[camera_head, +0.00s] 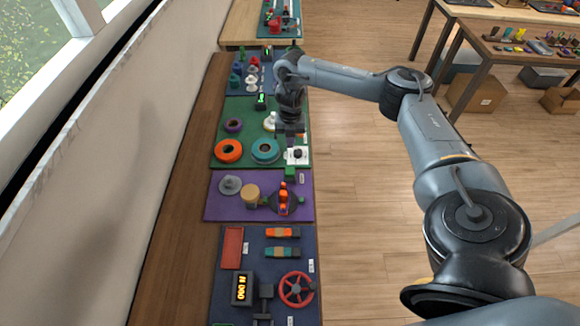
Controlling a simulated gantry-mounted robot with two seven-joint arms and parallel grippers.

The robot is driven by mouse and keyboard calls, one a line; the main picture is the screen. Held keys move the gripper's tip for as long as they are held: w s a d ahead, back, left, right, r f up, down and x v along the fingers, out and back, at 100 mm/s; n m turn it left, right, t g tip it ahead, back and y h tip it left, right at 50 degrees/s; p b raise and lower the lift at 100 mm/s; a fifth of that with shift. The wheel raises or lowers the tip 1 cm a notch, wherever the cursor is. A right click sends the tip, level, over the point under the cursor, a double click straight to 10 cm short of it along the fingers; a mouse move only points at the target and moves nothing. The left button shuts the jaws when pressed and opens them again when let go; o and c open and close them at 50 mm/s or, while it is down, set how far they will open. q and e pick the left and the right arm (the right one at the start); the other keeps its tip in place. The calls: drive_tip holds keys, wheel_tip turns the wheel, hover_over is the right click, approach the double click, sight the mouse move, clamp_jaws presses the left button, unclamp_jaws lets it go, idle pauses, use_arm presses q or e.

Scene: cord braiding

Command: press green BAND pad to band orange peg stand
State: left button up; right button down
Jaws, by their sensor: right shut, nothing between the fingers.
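The orange peg stand (283,203) stands on a dark base on the purple mat, near that mat's right side. A green pad (290,172) shows just above it in the picture, at the lower right of the green mat; its lettering is too small to read. My right gripper (294,141) points down over the right side of the green mat, shut and empty. It is close to a white plate with a dark knob (297,156), above the green pad in the picture; I cannot tell whether it touches anything. My left gripper is not in view.
The green mat holds an orange ring (228,151) and a teal ring (265,151). A grey cone (230,185) and a tan cylinder (251,196) are on the purple mat (215,207). The nearer navy mat holds a red wheel (296,289) and a display box (242,289).

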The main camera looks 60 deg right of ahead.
drive_tip(key=b, duration=0.6)
hover_over(290, 170)
wheel_tip(290, 170, down, 8)
drive_tip(key=shift+s+a+f, duration=0.1)
drive_tip(key=shift+f, duration=0.15)
wheel_tip(290, 170, down, 4)
drive_tip(key=shift+f, duration=0.7)
